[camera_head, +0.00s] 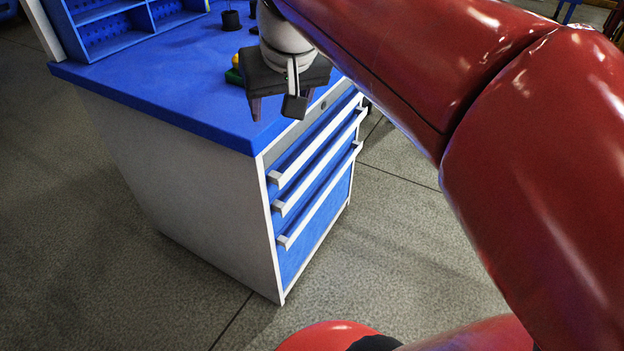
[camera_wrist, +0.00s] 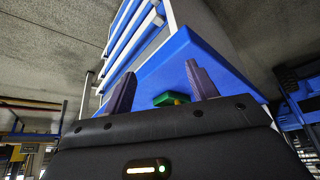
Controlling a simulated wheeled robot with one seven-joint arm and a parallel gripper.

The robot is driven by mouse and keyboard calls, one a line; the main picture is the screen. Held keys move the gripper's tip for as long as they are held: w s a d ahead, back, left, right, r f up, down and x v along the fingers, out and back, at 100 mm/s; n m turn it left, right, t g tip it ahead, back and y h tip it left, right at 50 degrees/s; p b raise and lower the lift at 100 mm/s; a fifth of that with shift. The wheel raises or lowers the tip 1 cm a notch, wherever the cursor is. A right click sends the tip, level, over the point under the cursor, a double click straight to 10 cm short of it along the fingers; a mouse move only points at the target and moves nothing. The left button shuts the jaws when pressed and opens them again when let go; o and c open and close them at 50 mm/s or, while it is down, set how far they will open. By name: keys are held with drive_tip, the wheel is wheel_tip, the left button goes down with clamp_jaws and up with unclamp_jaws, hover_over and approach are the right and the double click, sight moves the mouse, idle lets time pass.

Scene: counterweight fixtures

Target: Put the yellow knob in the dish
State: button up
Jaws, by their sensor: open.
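A small yellow piece (camera_head: 236,59), which may be the yellow knob, shows on the blue worktop just left of my gripper in the head view. A green piece (camera_head: 233,77) is right beside it, partly hidden by my gripper. The green piece also shows between the fingers in the wrist view (camera_wrist: 171,98), with a little yellow by it. My gripper (camera_head: 281,106) is open and empty, its fingers apart over the front part of the worktop. They also show in the wrist view (camera_wrist: 161,72). I cannot make out a dish for certain.
The blue worktop (camera_head: 165,85) tops a grey cabinet with several drawers (camera_head: 318,170). A black cup-like piece (camera_head: 232,20) stands farther back, with another yellow bit (camera_head: 254,31) near it. A blue compartment rack (camera_head: 115,30) stands at the back left. The worktop's left part is clear.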

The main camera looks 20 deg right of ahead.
drive_tip(key=s+f, duration=1.2)
drive_tip(key=f, duration=0.2)
drive_tip(key=shift+s+f+n, duration=0.2)
drive_tip(key=shift+s+n, duration=0.1)
